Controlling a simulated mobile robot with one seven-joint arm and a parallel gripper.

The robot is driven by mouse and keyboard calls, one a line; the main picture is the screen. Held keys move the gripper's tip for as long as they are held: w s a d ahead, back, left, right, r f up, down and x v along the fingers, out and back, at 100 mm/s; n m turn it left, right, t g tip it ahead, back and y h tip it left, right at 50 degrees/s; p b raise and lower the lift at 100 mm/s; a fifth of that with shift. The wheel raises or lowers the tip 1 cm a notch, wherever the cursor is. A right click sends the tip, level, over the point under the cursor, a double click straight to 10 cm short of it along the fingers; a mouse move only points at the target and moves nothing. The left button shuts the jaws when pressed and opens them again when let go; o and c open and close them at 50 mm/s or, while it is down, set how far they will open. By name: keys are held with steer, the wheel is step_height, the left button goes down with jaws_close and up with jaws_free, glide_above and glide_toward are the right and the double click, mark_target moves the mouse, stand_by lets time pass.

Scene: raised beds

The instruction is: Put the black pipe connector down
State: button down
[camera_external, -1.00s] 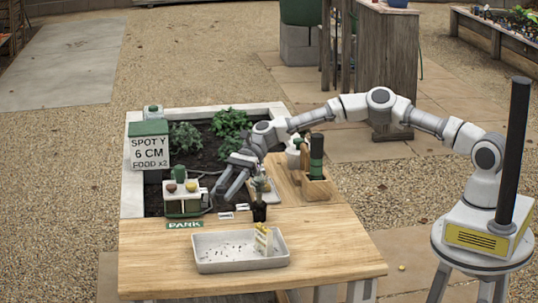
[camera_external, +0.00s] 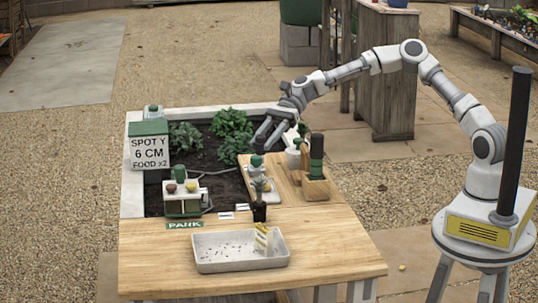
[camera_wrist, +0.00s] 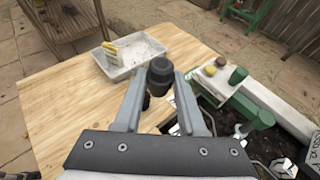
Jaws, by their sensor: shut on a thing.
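The black pipe connector (camera_wrist: 160,71) shows in the wrist view as a short dark cylinder between my two fingertips. My gripper (camera_wrist: 159,86) is shut on it. In the outside view my gripper (camera_external: 265,143) is raised over the right part of the planting bed, near the wooden table top's back edge, with its fingers pointing down. The connector is too small to make out clearly there.
The wooden table top (camera_external: 330,250) has free room at its front right. A white tray (camera_external: 215,267) holds a yellow-and-white block (camera_external: 263,239). A wooden caddy (camera_external: 317,188) and a green-and-white stand (camera_external: 183,200) are nearby.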

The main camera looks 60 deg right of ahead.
steer(key=s+r, duration=0.3)
steer(key=s, duration=0.4)
glide_above(311, 221)
step_height(311, 221, down, 19)
steer(key=b, duration=0.5)
steer(key=shift+b, duration=0.3)
steer(key=shift+f, duration=0.1)
steer(key=shift+c, duration=2.4)
jaws_free()
